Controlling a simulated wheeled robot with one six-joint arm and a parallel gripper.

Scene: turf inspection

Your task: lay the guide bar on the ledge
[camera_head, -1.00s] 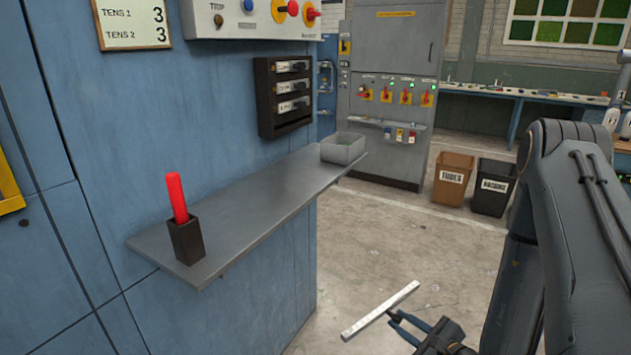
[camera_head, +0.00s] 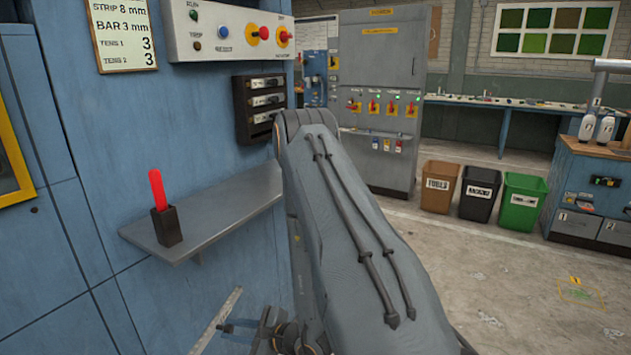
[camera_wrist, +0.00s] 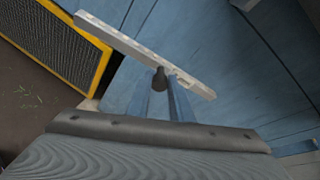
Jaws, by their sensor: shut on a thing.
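The guide bar is a long pale metal bar (camera_head: 217,322); it also shows in the wrist view (camera_wrist: 130,46). My gripper (camera_head: 268,328) is shut on it, low in front of the blue cabinet and below the ledge's height in the picture. In the wrist view my gripper (camera_wrist: 166,84) holds the bar between its two fingers, with the bar slanting across them. The grey ledge (camera_head: 222,208) sticks out from the blue cabinet wall. My arm hides the ledge's right end in the head view.
A dark cup (camera_head: 167,227) with a red stick (camera_head: 157,189) stands on the ledge's left part. The middle of the ledge looks bare. A dark switch rack (camera_head: 258,108) hangs above it. In the wrist view a yellow-framed mesh panel (camera_wrist: 62,43) is at upper left.

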